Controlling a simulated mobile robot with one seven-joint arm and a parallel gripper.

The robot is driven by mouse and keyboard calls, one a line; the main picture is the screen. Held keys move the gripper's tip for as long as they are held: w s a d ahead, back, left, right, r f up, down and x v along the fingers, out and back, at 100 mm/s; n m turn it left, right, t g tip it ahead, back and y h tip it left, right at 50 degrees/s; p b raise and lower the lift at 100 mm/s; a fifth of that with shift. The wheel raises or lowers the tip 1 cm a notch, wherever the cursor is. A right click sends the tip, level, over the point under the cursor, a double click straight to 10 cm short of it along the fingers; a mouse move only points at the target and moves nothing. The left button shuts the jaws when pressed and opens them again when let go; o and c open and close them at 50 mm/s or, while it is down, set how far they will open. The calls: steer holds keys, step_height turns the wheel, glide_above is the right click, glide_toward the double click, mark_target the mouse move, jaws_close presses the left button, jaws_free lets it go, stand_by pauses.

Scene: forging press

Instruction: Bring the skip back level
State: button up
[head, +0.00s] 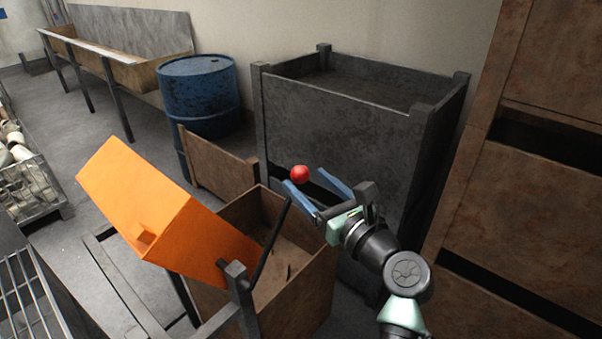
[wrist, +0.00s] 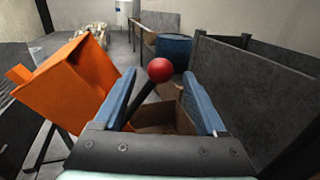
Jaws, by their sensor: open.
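The orange skip (head: 165,205) is tilted, its lower right end over a brown open box. It also shows tilted at the left of the wrist view (wrist: 68,88). A dark lever (head: 268,245) rises beside the skip and ends in a red ball knob (head: 300,173). My gripper (head: 305,190) is open, with blue fingers, close to the knob. In the wrist view the knob (wrist: 160,69) appears between the two fingertips, slightly beyond them. I cannot tell whether either finger touches it.
The brown box (head: 310,290) stands under the skip's low end and holds small dark bits. A large dark grey bin (head: 340,125) stands behind my gripper. A blue drum (head: 200,90) is further back. A rusty brown cabinet (head: 530,200) is at the right, and a wire basket (head: 35,185) at the left.

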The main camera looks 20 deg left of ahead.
mark_target(306, 180)
steer(key=shift+x, duration=1.8)
jaws_close()
